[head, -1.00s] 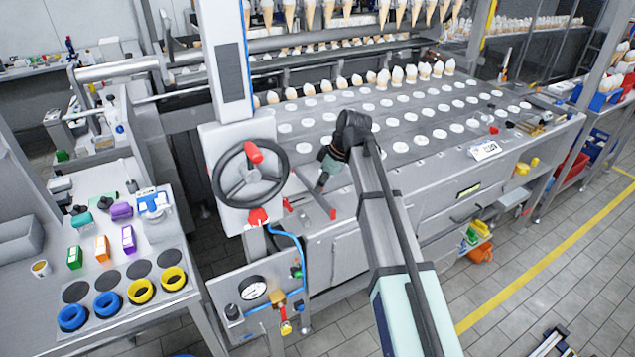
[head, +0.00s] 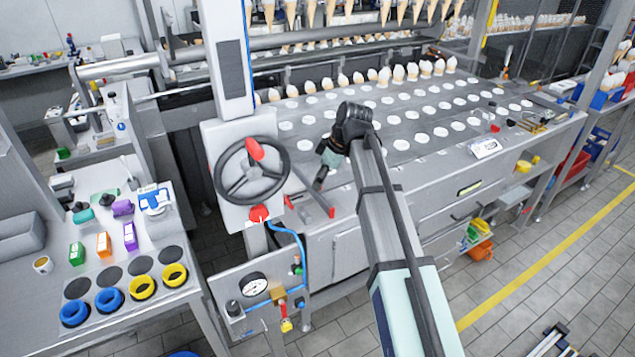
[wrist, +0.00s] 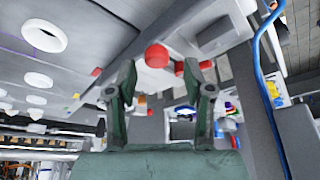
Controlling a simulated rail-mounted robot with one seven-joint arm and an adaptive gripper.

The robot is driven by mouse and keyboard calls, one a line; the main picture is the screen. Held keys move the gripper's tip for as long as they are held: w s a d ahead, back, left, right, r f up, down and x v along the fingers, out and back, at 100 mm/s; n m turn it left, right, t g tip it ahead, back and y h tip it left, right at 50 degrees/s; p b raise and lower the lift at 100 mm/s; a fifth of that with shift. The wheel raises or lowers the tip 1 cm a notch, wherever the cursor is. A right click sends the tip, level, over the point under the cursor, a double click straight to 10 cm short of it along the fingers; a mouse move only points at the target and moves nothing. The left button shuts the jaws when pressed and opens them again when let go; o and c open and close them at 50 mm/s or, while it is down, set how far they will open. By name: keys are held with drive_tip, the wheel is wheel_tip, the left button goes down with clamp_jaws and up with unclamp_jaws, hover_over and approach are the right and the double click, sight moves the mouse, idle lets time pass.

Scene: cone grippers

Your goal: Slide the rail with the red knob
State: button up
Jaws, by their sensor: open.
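A slim dark rail (head: 316,198) lies on the near left corner of the machine table, with a red knob (head: 332,213) at its near end. My gripper (head: 318,186) hangs beside the rail, left of the knob in the head view. In the wrist view my gripper (wrist: 160,74) has its two fingers spread with nothing between them. A round red knob (wrist: 157,55) shows between and beyond the fingertips; I cannot tell whether it is the rail's knob. More red pieces (wrist: 205,64) show near the right finger. Contact with the rail cannot be told.
A handwheel (head: 250,172) with a red handle stands close to the left of my gripper. A red button (head: 260,213) sits below it. A blue hose (head: 300,245) and a gauge (head: 254,284) are lower down. White round holders (head: 402,145) cover the table behind.

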drive_tip(key=v, duration=1)
